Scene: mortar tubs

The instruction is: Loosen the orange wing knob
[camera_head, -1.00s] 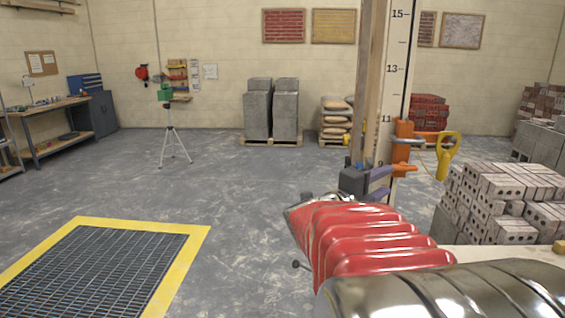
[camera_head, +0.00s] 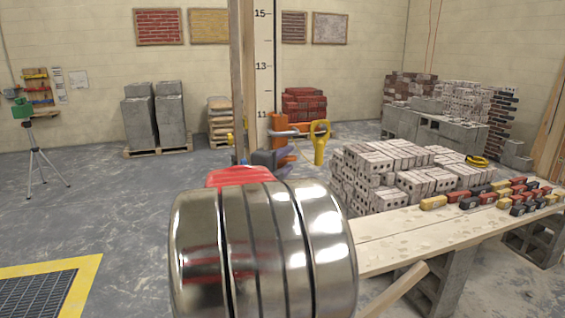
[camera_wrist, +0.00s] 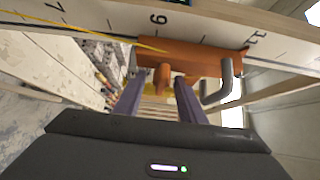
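An orange clamp body (camera_wrist: 195,58) sits on the numbered staff in the wrist view, between the marks 9 and 11. A stubby orange part (camera_wrist: 163,78), probably the wing knob, sticks out from it towards me. A grey hook (camera_wrist: 222,85) hangs from its right side. My gripper (camera_wrist: 158,84) is open, its two purple fingers pointing at the clamp with the orange part between their tips; I cannot tell if they touch it. In the head view the clamp (camera_head: 278,127) is on the upright staff (camera_head: 264,60), just above my gripper (camera_head: 272,158). The knob is not distinct there.
A timber post (camera_head: 236,70) stands beside the staff. A yellow-handled tool (camera_head: 320,140) is behind to the right. Brick stacks (camera_head: 385,165) and a plank bench (camera_head: 440,230) with several levels or blocks on it lie to the right. Open floor (camera_head: 100,215) is to the left.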

